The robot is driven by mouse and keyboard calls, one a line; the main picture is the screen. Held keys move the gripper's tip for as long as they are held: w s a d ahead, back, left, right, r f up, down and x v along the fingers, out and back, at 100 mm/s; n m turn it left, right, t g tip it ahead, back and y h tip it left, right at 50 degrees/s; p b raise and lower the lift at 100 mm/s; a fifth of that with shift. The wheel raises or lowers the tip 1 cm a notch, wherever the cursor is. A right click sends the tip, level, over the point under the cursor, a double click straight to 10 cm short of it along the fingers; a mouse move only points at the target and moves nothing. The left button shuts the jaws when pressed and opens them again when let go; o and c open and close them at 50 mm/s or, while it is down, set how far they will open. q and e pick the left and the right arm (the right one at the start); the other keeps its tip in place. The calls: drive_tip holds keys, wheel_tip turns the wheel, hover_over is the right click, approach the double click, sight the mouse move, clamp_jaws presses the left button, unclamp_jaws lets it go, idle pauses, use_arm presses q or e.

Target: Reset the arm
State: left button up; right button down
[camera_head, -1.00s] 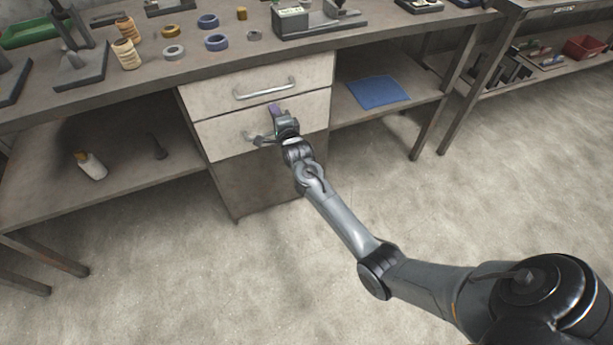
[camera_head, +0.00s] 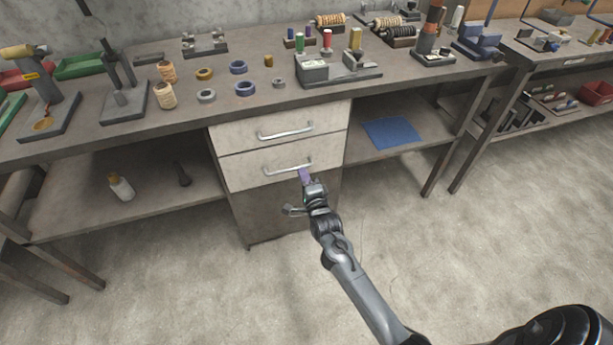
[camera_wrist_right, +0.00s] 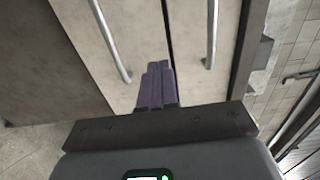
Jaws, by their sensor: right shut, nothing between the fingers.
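My right arm comes in from the lower right of the head view. Its gripper (camera_head: 305,176) has purple fingers and is in front of the lower drawer (camera_head: 240,172), just below that drawer's handle (camera_head: 288,169). In the right wrist view the purple fingers (camera_wrist_right: 156,86) are pressed together with nothing between them. Two drawer handles show there, one on each side of the fingers. I cannot tell in the head view whether the fingers touch the drawer front. My left gripper is not in view.
The workbench (camera_head: 130,140) above the drawers holds tape rolls, spools and a grey fixture (camera_head: 340,72). A blue mat (camera_head: 392,133) lies on the shelf to the right of the drawers. A bottle (camera_head: 121,188) stands on the left shelf. The floor in front is clear.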

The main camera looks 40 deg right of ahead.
drive_tip(key=s+a+r+n+g+y+p, duration=0.35)
drive_tip(key=s+a+n+p, duration=0.35)
drive_tip(key=s, duration=0.4)
drive_tip(key=s+a+r+n+g+y+p, duration=0.2)
drive_tip(key=s+a+r+n+g+p, duration=0.3)
drive_tip(key=s+n, duration=0.5)
drive_tip(key=s+a+r+n+g+y+p, duration=0.2)
drive_tip(key=s+a+r+n+g+p, duration=0.4)
drive_tip(key=s, duration=0.7)
wheel_tip(320, 180, up, 36)
drive_tip(key=a+n+t+p, duration=0.1)
drive_tip(key=p, duration=3.6)
drive_tip(key=shift+s+a+n+t, duration=0.15)
drive_tip(key=shift+a+n+t, duration=0.1)
drive_tip(key=shift+n+t, duration=0.15)
